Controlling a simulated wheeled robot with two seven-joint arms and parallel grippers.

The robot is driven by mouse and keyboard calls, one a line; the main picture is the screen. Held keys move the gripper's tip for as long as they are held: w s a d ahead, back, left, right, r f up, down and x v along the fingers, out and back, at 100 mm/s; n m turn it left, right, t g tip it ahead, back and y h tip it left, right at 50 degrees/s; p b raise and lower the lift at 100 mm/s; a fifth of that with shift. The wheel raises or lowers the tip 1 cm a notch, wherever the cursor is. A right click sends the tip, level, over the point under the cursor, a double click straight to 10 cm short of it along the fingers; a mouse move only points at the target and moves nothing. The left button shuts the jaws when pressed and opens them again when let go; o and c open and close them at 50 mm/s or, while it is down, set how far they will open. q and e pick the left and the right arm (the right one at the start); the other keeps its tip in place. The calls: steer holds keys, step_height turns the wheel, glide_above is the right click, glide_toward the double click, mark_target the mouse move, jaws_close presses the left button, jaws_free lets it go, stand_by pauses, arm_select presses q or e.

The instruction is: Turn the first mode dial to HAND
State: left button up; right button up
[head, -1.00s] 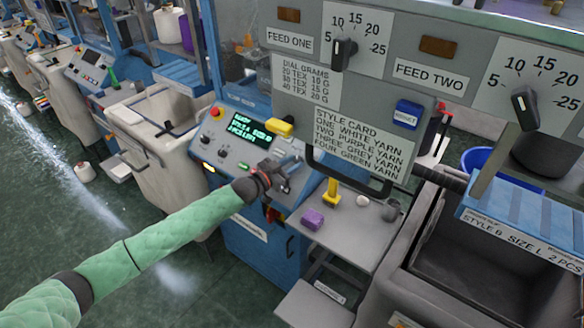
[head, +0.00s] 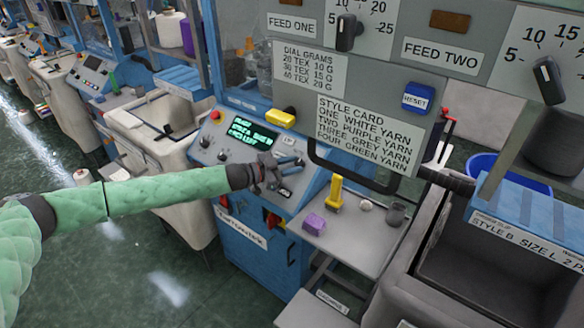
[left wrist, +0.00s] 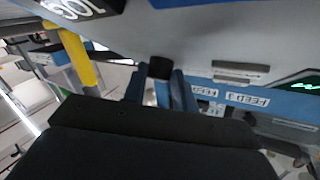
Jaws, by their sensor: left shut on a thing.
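My left gripper (head: 288,164) is at the right part of the blue machine's sloping control panel (head: 236,160), just below the JOG label (head: 288,141). In the left wrist view, the two blue fingers (left wrist: 160,90) are shut on a small dark knob (left wrist: 160,68) standing out from the panel, which looks like the mode dial. In the head view the gripper covers that knob. Its pointer and the HAND mark cannot be made out. The green screen (head: 253,134) is lit with text too small to read surely. My right gripper is not in view.
A grey shelf right of the panel holds a yellow upright tool (head: 335,192), a purple block (head: 314,224) and a dark cup (head: 396,213).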

arm_select(q)
steer(key=shift+w+a+r+m+g+p, duration=0.1)
steer(key=shift+w+m+g+p, duration=0.1)
steer(key=shift+m+g, duration=0.4)
steer(key=shift+w+r+m+g+p, duration=0.15)
steer(key=shift+m+g, duration=0.25)
steer(key=shift+m, duration=0.3)
steer(key=m+g+p, duration=0.1)
steer(key=m+g, duration=0.2)
steer(key=shift+w, duration=0.1)
steer(key=shift+m+g, duration=0.3)
steer(key=shift+m, duration=0.2)
steer(key=shift+w+m+g+y, duration=0.1)
steer(key=shift+m+g+y, duration=0.2)
steer(key=shift+m+g, duration=0.4)
steer(key=shift+m, duration=0.1)
steer(key=shift+r, duration=0.1)
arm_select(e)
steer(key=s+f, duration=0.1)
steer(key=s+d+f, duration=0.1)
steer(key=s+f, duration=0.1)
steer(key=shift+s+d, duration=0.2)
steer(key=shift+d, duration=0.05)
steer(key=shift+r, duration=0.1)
arm_select(q)
steer(key=o, duration=1)
steer(key=shift+c, duration=0.2)
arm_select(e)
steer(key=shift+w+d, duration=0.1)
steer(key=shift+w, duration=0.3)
